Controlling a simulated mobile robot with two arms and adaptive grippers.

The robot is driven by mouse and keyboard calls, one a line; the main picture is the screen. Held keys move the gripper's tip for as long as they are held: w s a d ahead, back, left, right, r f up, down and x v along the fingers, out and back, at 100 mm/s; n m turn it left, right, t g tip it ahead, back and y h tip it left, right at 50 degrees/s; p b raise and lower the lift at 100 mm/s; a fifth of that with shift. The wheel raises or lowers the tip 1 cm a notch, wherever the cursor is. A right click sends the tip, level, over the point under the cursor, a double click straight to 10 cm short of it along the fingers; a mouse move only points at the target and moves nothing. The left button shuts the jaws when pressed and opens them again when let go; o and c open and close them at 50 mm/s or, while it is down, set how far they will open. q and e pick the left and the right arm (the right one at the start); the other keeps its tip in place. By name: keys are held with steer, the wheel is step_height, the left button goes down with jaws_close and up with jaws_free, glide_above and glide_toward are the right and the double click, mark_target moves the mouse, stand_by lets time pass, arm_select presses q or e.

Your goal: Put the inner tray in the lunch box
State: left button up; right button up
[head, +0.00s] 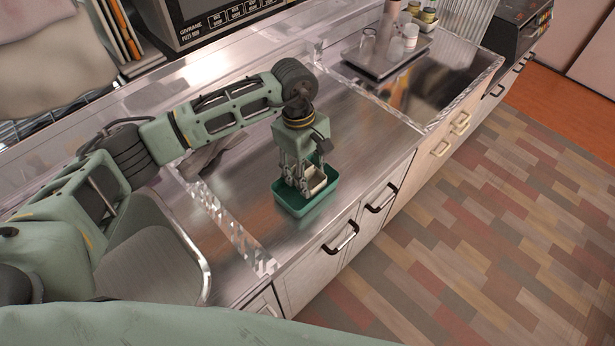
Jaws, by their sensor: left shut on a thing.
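A green lunch box (298,209) stands open on the steel counter near its front edge. A small cream inner tray (317,184) is at the lunch box's opening, within its outline in the head view. My left gripper (306,187) points down over the lunch box and is shut on the inner tray. The gripper's fingers hide part of the tray. I cannot tell whether the tray touches the floor of the box. My right gripper is not in view.
Bare steel counter (360,140) lies to the right of the lunch box. A metal tray (372,62) with glasses and jars is at the back right by a sink (432,88). A grey cloth (212,150) lies behind my left arm. Drawers with handles (342,238) front the counter.

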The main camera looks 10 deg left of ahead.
mark_target(307, 177)
arm_select(q)
step_height(307, 177, down, 2)
steer(key=shift+f+p, duration=0.25)
steer(key=shift+p, duration=0.15)
steer(key=shift+f, duration=0.2)
steer(key=shift+f+b, duration=0.25)
steer(key=shift+b, duration=0.15)
steer(key=o, duration=0.9)
steer(key=shift+r, duration=0.1)
steer(key=shift+o, duration=0.2)
